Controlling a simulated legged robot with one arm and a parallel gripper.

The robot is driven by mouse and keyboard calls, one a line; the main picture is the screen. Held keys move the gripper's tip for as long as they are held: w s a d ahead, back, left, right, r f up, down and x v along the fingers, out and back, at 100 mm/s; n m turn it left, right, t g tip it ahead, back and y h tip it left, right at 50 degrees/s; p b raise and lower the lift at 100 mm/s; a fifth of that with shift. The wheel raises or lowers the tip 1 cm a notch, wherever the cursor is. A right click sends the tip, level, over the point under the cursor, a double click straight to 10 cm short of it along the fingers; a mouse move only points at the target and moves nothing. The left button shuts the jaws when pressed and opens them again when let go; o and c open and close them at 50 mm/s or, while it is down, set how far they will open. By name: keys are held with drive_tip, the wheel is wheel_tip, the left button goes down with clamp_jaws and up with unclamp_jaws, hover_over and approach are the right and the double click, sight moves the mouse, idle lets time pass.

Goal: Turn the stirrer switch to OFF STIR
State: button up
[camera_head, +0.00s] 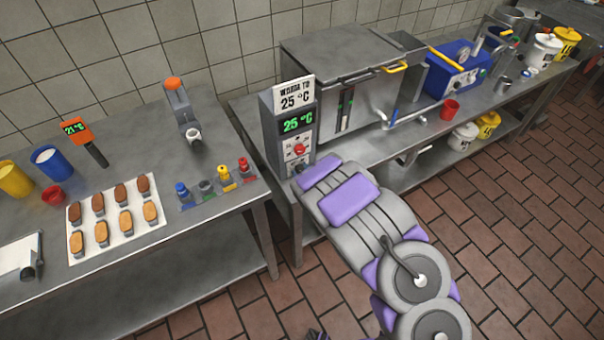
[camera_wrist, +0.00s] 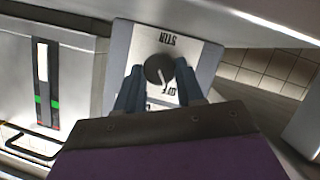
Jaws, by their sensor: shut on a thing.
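The stirrer switch (camera_wrist: 158,66) is a dark round knob on a white label plate in the wrist view. Upside-down "STIR" lettering shows above it, and partly covered lettering like "OFF" shows below. A white pointer line on the knob runs down and slightly right in that view, toward the lower lettering. My gripper (camera_wrist: 160,72) has its two blue-grey fingers on either side of the knob, shut on it. In the head view the grey control box (camera_head: 272,138) shows 25 °C and a red knob (camera_head: 299,149); my arm hides most of the stirrer switch and my fingers there.
A steel vat (camera_head: 350,60) with a yellow-handled lid stands right behind the control box. A blue machine (camera_head: 457,68) and a red cup (camera_head: 449,109) are further right.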

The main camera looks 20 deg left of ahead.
drive_tip(key=shift+f, duration=0.1)
idle(0.3)
drive_tip(key=o, duration=1)
drive_tip(key=shift+o, duration=0.2)
drive_tip(key=shift+s, duration=0.1)
drive_tip(key=p+v, duration=1.2)
drive_tip(key=v, duration=0.5)
drive_tip(key=shift+r, duration=0.25)
drive_tip(key=shift+f, duration=0.1)
